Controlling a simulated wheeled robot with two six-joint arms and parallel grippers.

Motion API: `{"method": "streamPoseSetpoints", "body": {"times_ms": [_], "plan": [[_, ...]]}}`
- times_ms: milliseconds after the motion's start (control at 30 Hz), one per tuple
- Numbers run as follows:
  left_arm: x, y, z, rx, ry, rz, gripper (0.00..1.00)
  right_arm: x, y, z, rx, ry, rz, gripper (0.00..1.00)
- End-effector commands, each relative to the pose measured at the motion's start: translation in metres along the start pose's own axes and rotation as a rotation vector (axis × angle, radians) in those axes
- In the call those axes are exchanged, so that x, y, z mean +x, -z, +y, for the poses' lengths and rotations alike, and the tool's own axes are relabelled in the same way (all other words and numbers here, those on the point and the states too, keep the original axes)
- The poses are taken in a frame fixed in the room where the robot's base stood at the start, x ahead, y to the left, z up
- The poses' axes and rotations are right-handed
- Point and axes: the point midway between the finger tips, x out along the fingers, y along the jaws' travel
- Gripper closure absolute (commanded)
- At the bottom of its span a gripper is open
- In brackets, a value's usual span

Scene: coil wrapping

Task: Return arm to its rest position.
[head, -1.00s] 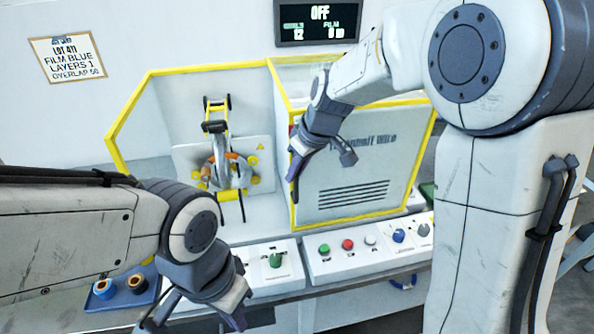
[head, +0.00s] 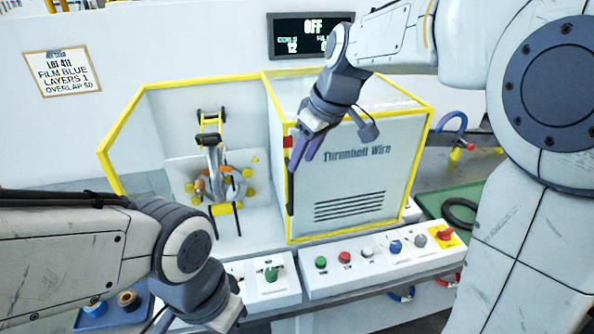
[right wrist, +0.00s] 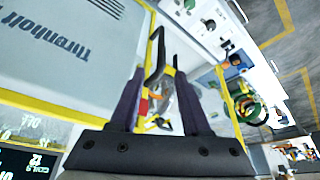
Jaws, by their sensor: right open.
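My right gripper (head: 306,155) is open, in front of the upper left edge of the wire cabinet (head: 350,205), near its black door handle (head: 290,182). In the right wrist view, the two purple fingers of the gripper (right wrist: 158,76) stand apart with the black handle (right wrist: 153,65) near their tips; I cannot tell whether they touch. My left gripper (head: 215,312) is low at the front, cut off by the bottom edge, with its fingers hidden.
The coil machine (head: 217,170) stands left of the cabinet inside yellow-edged guards. A button panel (head: 375,262) runs along the front. A blue tray (head: 100,318) with tape rolls is at lower left. A green mat (head: 432,203) lies right. The display (head: 308,35) reads OFF.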

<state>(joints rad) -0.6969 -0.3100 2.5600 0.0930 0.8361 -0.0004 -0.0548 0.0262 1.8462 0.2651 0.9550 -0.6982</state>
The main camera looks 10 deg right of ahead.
Motion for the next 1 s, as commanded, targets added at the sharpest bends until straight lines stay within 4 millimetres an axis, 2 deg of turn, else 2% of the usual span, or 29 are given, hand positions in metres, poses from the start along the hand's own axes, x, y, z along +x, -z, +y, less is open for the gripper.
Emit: {"method": "streamPoseSetpoints", "body": {"times_ms": [133, 433, 533, 567, 667, 767, 800, 900, 1000], "plan": [[0.001, 0.000, 0.000, 0.000, 0.000, 0.000, 1.00, -0.010, 0.000, 0.000, 0.000, -0.001, 0.000, 0.53], [0.001, 0.000, 0.000, 0.000, 0.000, 0.000, 1.00, -0.011, 0.000, -0.001, 0.000, 0.000, -0.001, 0.53], [0.001, 0.000, 0.000, 0.000, 0.000, 0.000, 1.00, -0.007, -0.005, -0.014, -0.001, 0.012, -0.015, 0.53], [0.001, 0.000, 0.000, 0.000, 0.000, 0.000, 1.00, -0.004, -0.008, -0.022, -0.001, 0.019, -0.024, 0.53], [0.001, 0.000, 0.000, 0.000, 0.000, 0.000, 1.00, 0.009, -0.028, -0.067, 0.002, 0.051, -0.074, 0.53], [0.001, 0.000, 0.000, 0.000, 0.000, 0.000, 1.00, 0.025, -0.066, -0.120, 0.006, 0.079, -0.147, 0.53], [0.001, 0.000, 0.000, 0.000, 0.000, 0.000, 1.00, 0.030, -0.085, -0.139, 0.007, 0.085, -0.178, 0.53], [0.001, 0.000, 0.000, 0.000, 0.000, 0.000, 1.00, 0.039, -0.131, -0.176, 0.006, 0.088, -0.246, 0.53], [0.001, 0.000, 0.000, 0.000, 0.000, 0.000, 1.00, 0.045, -0.171, -0.197, 0.005, 0.081, -0.298, 0.53]]}}
